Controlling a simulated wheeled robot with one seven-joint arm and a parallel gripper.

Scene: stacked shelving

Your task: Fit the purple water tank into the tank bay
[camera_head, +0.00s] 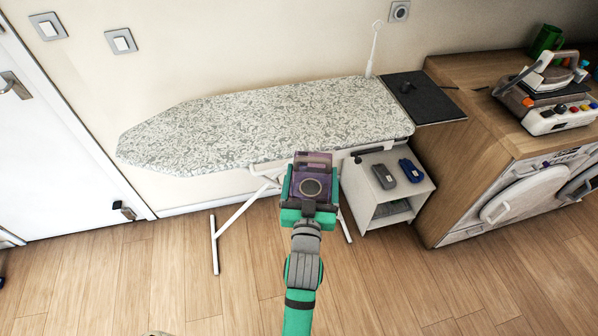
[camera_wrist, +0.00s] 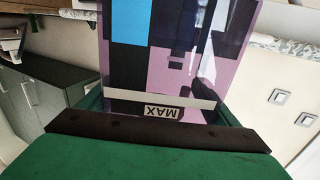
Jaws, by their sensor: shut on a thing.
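The purple water tank (camera_head: 314,160) is held in my gripper (camera_head: 312,180), in front of the ironing board's near edge in the head view. My gripper is shut on it, with green fingers on its left and right sides. In the wrist view the purple tank (camera_wrist: 222,70) fills the upper middle, with a pale strip and an upside-down "MAX" label. A steam iron station (camera_head: 555,118) with coloured buttons stands on the wooden counter at the right, an iron (camera_head: 553,72) on top. I cannot make out an open tank bay on it. The tank is well apart from the station.
A patterned ironing board (camera_head: 250,125) stands along the wall. A white shelf unit (camera_head: 357,192) with two small items on top stands right of my gripper. The floor (camera_head: 150,280) in front is clear.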

